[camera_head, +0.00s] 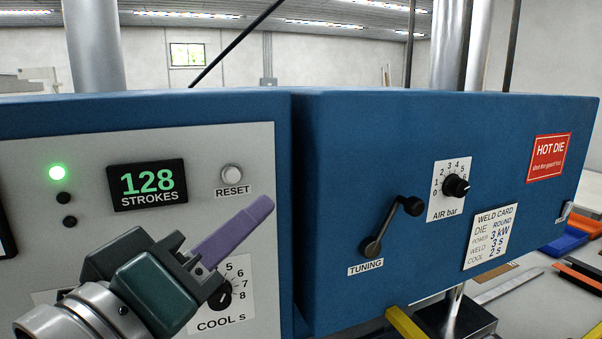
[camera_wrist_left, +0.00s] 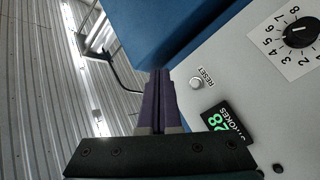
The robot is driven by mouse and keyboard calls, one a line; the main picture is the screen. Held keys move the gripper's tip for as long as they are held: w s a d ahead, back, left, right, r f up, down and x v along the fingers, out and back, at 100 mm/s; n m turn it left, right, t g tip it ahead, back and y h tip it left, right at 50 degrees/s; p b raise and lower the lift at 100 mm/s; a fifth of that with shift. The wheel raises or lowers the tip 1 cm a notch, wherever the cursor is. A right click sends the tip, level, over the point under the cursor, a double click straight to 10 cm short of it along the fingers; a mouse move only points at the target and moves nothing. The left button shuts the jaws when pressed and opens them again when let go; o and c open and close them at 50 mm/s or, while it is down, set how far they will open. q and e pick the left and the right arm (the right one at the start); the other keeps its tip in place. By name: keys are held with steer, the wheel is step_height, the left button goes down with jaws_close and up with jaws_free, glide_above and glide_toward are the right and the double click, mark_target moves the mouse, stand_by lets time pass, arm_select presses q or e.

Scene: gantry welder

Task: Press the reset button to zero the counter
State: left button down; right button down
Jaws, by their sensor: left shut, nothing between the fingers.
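The reset button (camera_head: 232,174) is a round pale button above the word RESET on the grey panel. It also shows in the left wrist view (camera_wrist_left: 196,84). The gap in depth to the panel is hard to tell. My right gripper is not in view.
The COOL knob (camera_head: 220,297) is partly behind my left gripper. A green lamp (camera_head: 57,173) glows left of the counter. The blue box (camera_head: 345,150) to the right carries a TUNING lever (camera_head: 385,235) and an AIR knob (camera_head: 456,186). Blue and red bins stand at far right.

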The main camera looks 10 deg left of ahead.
mark_target(233, 176)
arm_select(q)
steer(key=shift+s+a, duration=0.1)
steer(key=shift+w+a+b, duration=0.3)
steer(key=shift+w+a, duration=0.5)
steer(key=shift+w, duration=0.4)
steer(key=shift+w+a+b, duration=0.25)
steer(key=shift+w+a, duration=0.6)
steer(key=shift+w, duration=0.4)
steer(key=shift+w+a+b, duration=0.3)
steer(key=shift+w+a, duration=0.5)
steer(key=shift+w, duration=0.4)
steer(key=shift+w, duration=0.1)
steer(key=shift+w+a, duration=0.25)
